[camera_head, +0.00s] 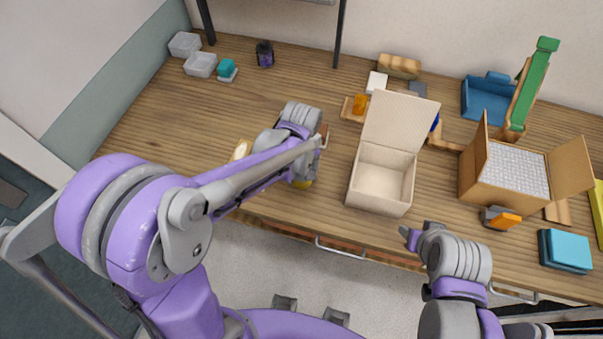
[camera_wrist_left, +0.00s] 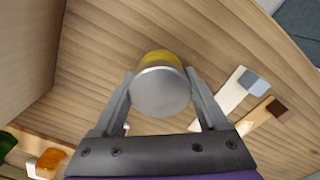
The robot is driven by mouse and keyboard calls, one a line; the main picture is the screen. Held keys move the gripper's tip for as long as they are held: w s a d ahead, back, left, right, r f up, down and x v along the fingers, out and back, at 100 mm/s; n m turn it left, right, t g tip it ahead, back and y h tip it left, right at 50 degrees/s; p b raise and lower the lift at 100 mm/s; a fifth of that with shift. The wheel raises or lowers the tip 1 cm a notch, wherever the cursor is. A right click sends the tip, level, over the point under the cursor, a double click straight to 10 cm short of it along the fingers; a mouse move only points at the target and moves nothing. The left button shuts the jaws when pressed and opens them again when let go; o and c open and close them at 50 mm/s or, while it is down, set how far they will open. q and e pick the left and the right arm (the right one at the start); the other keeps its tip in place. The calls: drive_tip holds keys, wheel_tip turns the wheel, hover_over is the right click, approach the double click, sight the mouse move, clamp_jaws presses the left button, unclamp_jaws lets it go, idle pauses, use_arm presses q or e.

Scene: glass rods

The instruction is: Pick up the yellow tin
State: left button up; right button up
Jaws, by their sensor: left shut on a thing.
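The yellow tin (camera_wrist_left: 160,92) is between the two fingers of my left gripper (camera_wrist_left: 160,78) in the left wrist view. Its grey round end faces the camera and a yellow band shows at its far side. The fingers touch it on both sides. In the head view a bit of the tin (camera_head: 303,184) shows under my left gripper (camera_head: 306,176), near the table's front edge; the arm hides the rest. I cannot tell whether it touches the table. My right gripper (camera_head: 409,238) is in front of the table, and its fingers are too unclear to read.
An open cream box (camera_head: 381,191) stands just right of my left gripper. A cardboard box (camera_head: 507,174) with open flaps is further right, with teal books (camera_head: 565,250) nearby. Clear bins (camera_head: 200,65) stand at the back left. The table's left part is mostly bare.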

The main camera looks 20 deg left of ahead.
use_arm(q)
drive_tip(key=shift+c, duration=0.7)
drive_tip(key=shift+r, duration=0.15)
wheel_tip(320, 180, up, 9)
drive_tip(key=shift+f+p, duration=0.1)
drive_tip(key=shift+p, duration=0.25)
drive_tip(key=w+d+r+p, duration=0.1)
drive_tip(key=d+r+p, duration=0.1)
drive_tip(key=d+r, duration=0.75)
drive_tip(key=w+d+f+b, duration=0.1)
drive_tip(key=d+f, duration=0.2)
drive_tip(key=d, duration=0.8)
drive_tip(key=shift+w+f, duration=0.25)
drive_tip(key=shift+f, duration=0.15)
use_arm(e)
drive_tip(key=shift+w+r, duration=0.3)
drive_tip(key=shift+r, duration=0.3)
drive_tip(key=shift+w+r, duration=0.25)
drive_tip(key=shift+r, duration=0.3)
use_arm(q)
drive_tip(key=shift+f, duration=0.15)
use_arm(e)
drive_tip(key=shift+f, duration=0.1)
